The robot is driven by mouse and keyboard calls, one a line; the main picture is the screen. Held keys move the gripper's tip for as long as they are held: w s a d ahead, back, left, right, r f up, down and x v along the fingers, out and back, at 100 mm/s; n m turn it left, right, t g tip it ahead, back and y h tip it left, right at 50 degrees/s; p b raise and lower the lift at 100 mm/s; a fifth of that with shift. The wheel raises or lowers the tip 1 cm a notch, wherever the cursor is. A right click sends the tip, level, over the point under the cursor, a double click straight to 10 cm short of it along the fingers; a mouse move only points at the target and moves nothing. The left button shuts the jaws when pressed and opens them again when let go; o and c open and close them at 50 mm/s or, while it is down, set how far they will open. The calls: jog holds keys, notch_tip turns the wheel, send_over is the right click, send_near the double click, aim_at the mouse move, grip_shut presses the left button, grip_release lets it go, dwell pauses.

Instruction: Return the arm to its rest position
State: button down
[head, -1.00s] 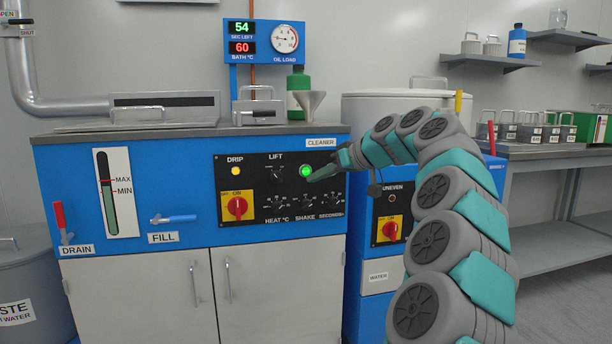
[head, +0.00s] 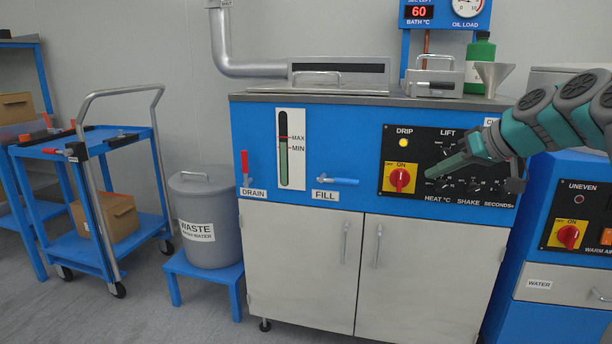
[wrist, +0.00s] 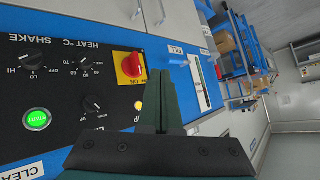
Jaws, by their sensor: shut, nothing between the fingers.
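My gripper (head: 450,165) is in front of the black control panel of the blue cleaner in the head view, its fingers pointing left toward the red knob (head: 400,180) on its yellow plate. In the wrist view my gripper (wrist: 158,85) is shut, with its green fingers together and nothing between them. The panel (wrist: 55,115) lies beside and behind the fingers there, with the lit green button (wrist: 37,119) at lower left. In the head view my arm hides that button. I cannot tell whether the fingers touch the panel.
A waste bin (head: 207,220) on a blue stand and a blue trolley (head: 45,240) with a cardboard box (head: 108,216) stand left. The warm air unit (head: 550,200) is at right. Floor in front is open.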

jog(key=s+a+f+g+h+p, duration=0.1)
jog(key=s+a+f+g+p, duration=0.2)
jog(key=s+a, duration=0.45)
jog(key=s+a+f+g+p, duration=0.1)
jog(key=s+a+f+g, duration=0.1)
jog(key=s+a+f, duration=0.45)
jog(key=s+f+m+g+h+p, duration=0.1)
jog(key=s+f, duration=0.4)
jog(key=s, duration=0.8)
jog(key=s+f+m+g+h+p, duration=0.1)
jog(key=s+f+g+h+p, duration=0.2)
jog(key=s, duration=1)
notch_tip(320, 180, down, 3)
jog(key=shift+s+d+f+m+g+h, duration=0.25)
jog(key=shift+s+g+h, duration=0.2)
jog(key=shift+g, duration=0.25)
jog(key=shift+w, duration=0.1)
dwell(3.0)
